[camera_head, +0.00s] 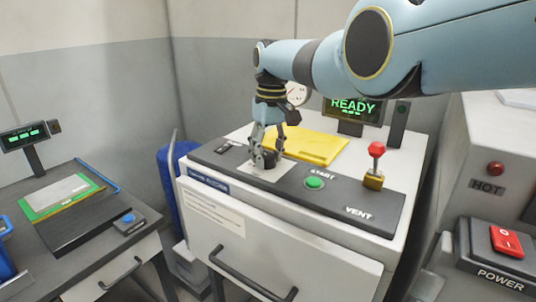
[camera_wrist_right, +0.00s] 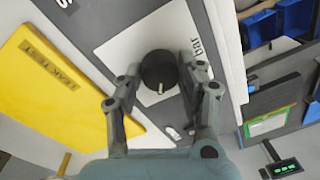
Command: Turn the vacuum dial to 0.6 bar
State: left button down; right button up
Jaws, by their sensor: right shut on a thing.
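The vacuum dial is a black round knob (camera_head: 266,161) on a pale plate near the left of the dark control panel (camera_head: 335,199). In the right wrist view the knob (camera_wrist_right: 158,72) shows a light pointer mark, with "bar" printed on the plate beside it. My right gripper (camera_head: 263,160) comes down from above, its fingers shut on the knob's sides. The fingers (camera_wrist_right: 160,80) flank the knob in the wrist view. The scale's numbers are not readable. A white gauge (camera_head: 297,93) is partly hidden behind my right arm. My left gripper is not in view.
A green START button (camera_head: 315,183) and a red-topped VENT lever (camera_head: 376,160) sit on the same panel. A yellow plate (camera_head: 315,146) lies behind it. A "READY" display (camera_head: 353,107) stands at the back. A red POWER switch (camera_head: 506,241) is at the right.

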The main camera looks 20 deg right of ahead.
aim_at(270, 155)
dwell(0.4)
jog(key=o, duration=1.2)
jog(key=shift+c, duration=0.2)
jog(key=shift+r, duration=0.1)
notch_tip(270, 155, up, 12)
jog(key=shift+d, duration=0.35)
jog(key=shift+w, duration=0.1)
